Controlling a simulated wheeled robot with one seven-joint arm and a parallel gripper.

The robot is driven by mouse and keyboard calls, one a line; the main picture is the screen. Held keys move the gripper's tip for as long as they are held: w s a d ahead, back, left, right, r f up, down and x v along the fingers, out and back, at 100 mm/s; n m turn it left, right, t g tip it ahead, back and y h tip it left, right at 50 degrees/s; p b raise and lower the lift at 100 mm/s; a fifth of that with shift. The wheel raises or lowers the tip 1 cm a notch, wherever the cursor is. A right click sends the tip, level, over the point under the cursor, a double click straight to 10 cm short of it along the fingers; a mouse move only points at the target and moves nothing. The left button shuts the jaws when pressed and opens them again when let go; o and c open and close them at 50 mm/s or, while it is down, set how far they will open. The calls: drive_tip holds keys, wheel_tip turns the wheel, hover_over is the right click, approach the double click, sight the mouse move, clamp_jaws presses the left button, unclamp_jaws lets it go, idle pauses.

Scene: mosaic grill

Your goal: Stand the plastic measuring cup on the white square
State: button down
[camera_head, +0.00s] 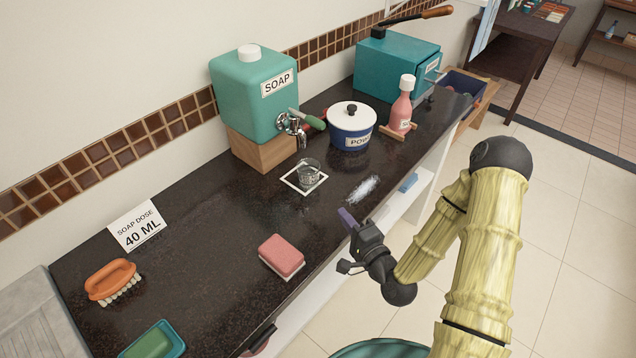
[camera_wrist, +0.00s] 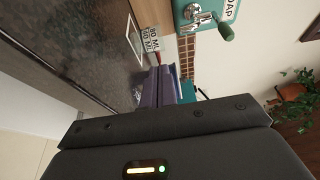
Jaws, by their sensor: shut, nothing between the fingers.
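The clear plastic measuring cup (camera_head: 309,173) stands upright inside the white square outline (camera_head: 291,184) on the dark counter, just below and in front of the soap tap. My gripper (camera_head: 347,217) is shut and empty, with purple fingertips, over the counter's front edge. It is apart from the cup, to its right and nearer the front.
The teal soap dispenser (camera_head: 253,92) stands on a wooden block (camera_head: 262,149); its tap (camera_head: 294,124) is above the cup. A blue pot (camera_head: 350,129), pink bottle (camera_head: 402,108) and white powder patch (camera_head: 364,188) lie right. A pink sponge (camera_head: 282,255), orange brush (camera_head: 112,281) and 40 ML card (camera_head: 138,227) lie left.

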drive_tip(key=p, duration=0.4)
approach(313, 175)
drive_tip(key=x, duration=0.5)
drive_tip(key=shift+a+r, duration=0.15)
drive_tip(key=shift+a, duration=0.1)
drive_tip(key=shift+x, duration=0.8)
drive_tip(key=shift+d, duration=0.1)
drive_tip(key=shift+w, duration=0.1)
